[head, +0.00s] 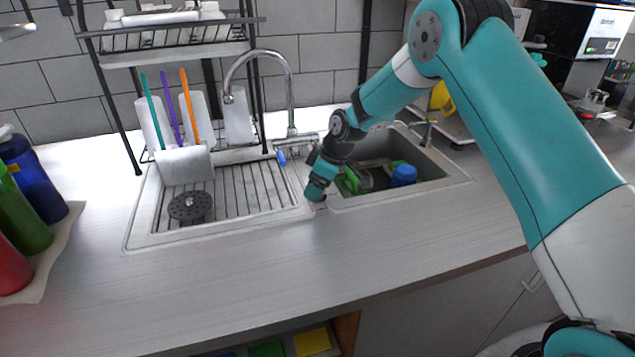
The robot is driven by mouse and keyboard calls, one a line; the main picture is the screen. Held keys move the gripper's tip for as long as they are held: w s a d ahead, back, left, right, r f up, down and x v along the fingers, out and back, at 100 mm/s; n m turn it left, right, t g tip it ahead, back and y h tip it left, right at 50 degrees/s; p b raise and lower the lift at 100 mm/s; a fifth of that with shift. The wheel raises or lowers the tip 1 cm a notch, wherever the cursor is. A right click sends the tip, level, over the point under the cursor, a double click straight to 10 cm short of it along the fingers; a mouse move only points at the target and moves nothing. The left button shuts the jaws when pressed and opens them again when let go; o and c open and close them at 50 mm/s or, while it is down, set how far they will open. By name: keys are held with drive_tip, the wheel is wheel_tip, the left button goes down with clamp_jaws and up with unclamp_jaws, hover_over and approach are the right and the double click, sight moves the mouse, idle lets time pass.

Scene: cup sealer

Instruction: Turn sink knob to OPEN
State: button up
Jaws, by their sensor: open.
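The sink is a metal basin (455,178) with a ribbed drainboard (240,195) on its left. A curved chrome faucet (290,75) rises behind it. A small blue piece (281,158) shows at the faucet's base on the left; it looks like a knob, but its setting is too small to read. My gripper (313,158) is just right of this blue piece, over the sink's back left part, and appears apart from it. It is open and mostly hidden by my teal wrist. No held object shows.
A white holder (185,166) with colored sticks and a dark round drain piece (190,207) sit on the drainboard. A black rack (170,35) stands behind. Green and blue items (403,175) lie in the basin. Bottles (25,210) stand far left. The front counter (290,265) is clear.

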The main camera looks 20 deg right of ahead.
drive_tip(key=c, duration=0.9)
drive_tip(key=shift+c, duration=0.2)
drive_tip(key=m+t+b, duration=0.1)
drive_tip(key=m+b, duration=0.1)
drive_tip(key=m, duration=0.1)
drive_tip(key=shift+a+f+m+h, duration=0.1)
drive_tip(key=shift+m+h, duration=0.3)
drive_tip(key=m+h+b, duration=0.1)
drive_tip(key=m, duration=0.1)
drive_tip(key=m+t+h+b, duration=0.1)
drive_tip(key=m, duration=0.2)
drive_tip(key=shift+m, duration=0.3)
drive_tip(key=m+h+b, duration=0.1)
drive_tip(key=m, duration=0.3)
drive_tip(key=shift+a+h, duration=0.1)
drive_tip(key=shift+h, duration=0.3)
drive_tip(key=shift+m+g+h+b, duration=0.3)
drive_tip(key=shift+m+h+b, duration=0.35)
drive_tip(key=shift+m, duration=1.55)
